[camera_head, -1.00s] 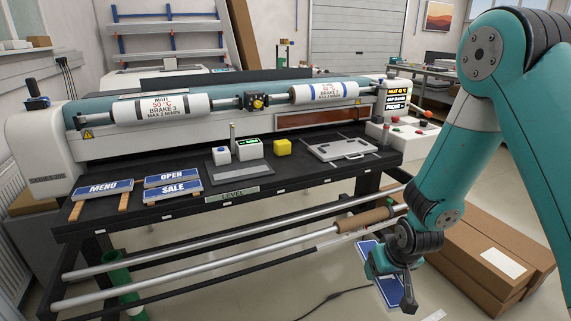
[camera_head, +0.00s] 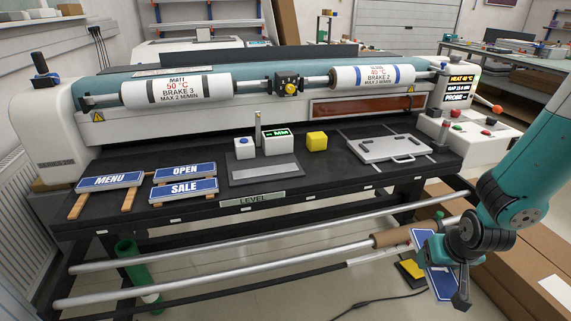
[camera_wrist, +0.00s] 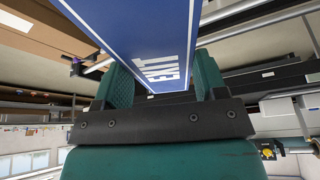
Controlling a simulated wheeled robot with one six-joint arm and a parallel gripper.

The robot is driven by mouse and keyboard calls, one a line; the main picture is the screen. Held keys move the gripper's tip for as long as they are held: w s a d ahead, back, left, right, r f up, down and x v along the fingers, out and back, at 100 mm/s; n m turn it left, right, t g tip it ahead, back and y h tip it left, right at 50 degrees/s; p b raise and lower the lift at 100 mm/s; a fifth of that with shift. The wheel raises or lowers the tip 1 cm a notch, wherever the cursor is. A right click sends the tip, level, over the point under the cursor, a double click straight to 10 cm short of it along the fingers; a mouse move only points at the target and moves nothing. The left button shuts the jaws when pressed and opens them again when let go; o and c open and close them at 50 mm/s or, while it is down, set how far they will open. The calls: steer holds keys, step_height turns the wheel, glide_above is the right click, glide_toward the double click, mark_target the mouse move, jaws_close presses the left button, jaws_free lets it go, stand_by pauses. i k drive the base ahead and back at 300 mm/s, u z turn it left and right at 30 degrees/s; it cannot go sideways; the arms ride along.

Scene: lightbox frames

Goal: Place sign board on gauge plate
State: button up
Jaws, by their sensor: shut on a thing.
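My gripper (camera_head: 450,268) is shut on a blue sign board (camera_head: 436,284) with a white edge, held low in front of the table's right end. A flat grey plate (camera_head: 266,171), apparently the gauge plate, lies bare on the dark table in front of a small box with a green "MM" display (camera_head: 278,142). The held board is well to the right of this plate and below table height.
MENU (camera_head: 110,181), OPEN (camera_head: 184,171) and SALE (camera_head: 184,189) signs rest on wooden strips at the left. A yellow cube (camera_head: 317,141) and a silver handled plate (camera_head: 388,149) stand right of the gauge. Rollers (camera_head: 255,252) run below the table front. Cardboard boxes (camera_head: 520,270) stand at right.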

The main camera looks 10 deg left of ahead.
mark_target(265, 170)
steer(key=u, duration=0.4)
steer(key=i, duration=0.6)
steer(key=u, duration=0.3)
